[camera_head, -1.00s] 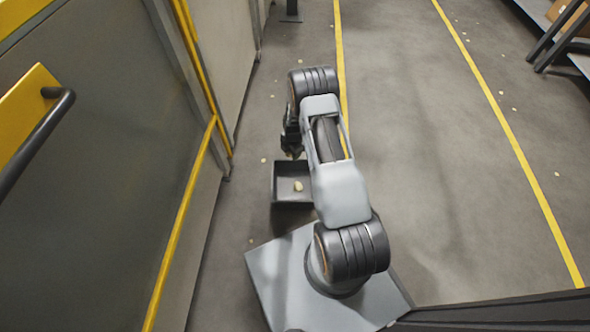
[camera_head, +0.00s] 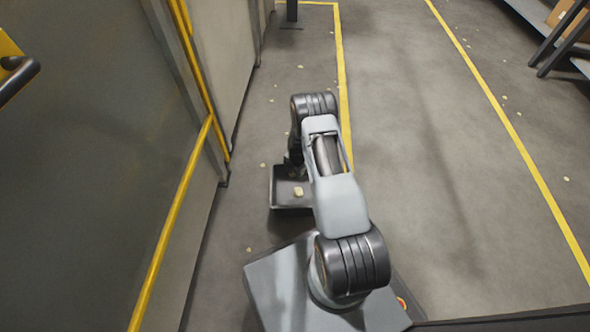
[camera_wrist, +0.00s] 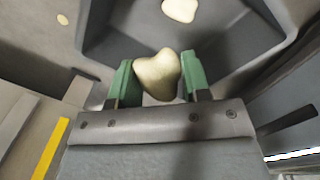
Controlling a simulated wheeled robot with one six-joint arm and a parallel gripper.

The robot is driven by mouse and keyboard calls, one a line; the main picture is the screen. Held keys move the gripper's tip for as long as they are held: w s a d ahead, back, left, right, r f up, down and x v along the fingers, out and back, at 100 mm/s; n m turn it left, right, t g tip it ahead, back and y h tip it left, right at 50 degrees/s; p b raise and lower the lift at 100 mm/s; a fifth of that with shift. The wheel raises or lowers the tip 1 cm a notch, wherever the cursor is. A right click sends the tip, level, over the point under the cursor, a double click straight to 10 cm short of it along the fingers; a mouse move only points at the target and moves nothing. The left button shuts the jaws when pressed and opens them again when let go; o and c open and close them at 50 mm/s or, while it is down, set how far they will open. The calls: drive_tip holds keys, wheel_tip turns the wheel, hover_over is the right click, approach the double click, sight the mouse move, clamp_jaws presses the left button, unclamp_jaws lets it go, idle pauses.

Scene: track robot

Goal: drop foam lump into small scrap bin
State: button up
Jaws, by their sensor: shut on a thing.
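My gripper (camera_wrist: 158,82) has green-padded fingers and is shut on a cream foam lump (camera_wrist: 157,73) in the wrist view. A dark, open, shallow bin (camera_wrist: 110,45) lies beyond the fingers, with another cream lump (camera_wrist: 180,9) inside it. In the head view the bin (camera_head: 290,207) sits just ahead of my base, with the lump inside it (camera_head: 298,191). My gripper (camera_head: 291,166) is at the bin's far edge there, partly hidden by my arm; the held lump cannot be made out in that view.
A grey wall with a yellow rail (camera_head: 172,225) runs close along the left. Several small cream bits, such as one (camera_head: 249,250), lie on the floor. A dark post (camera_head: 292,10) stands ahead. Shelving (camera_head: 545,35) is at the far right. The floor lane (camera_head: 430,180) to the right is clear.

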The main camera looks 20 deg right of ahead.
drive_tip(key=shift+f, duration=0.3)
drive_tip(key=o, duration=1)
drive_tip(key=shift+r, duration=0.15)
drive_tip(key=r+p, duration=0.2)
drive_tip(key=r, duration=0.2)
drive_tip(key=r+p, duration=0.1)
drive_tip(key=r, duration=0.4)
drive_tip(key=s+r+p, duration=0.1)
drive_tip(key=r+p, duration=0.1)
drive_tip(key=r, duration=0.2)
drive_tip(key=shift+d+r+p, duration=0.2)
drive_tip(key=shift+r+p, duration=0.1)
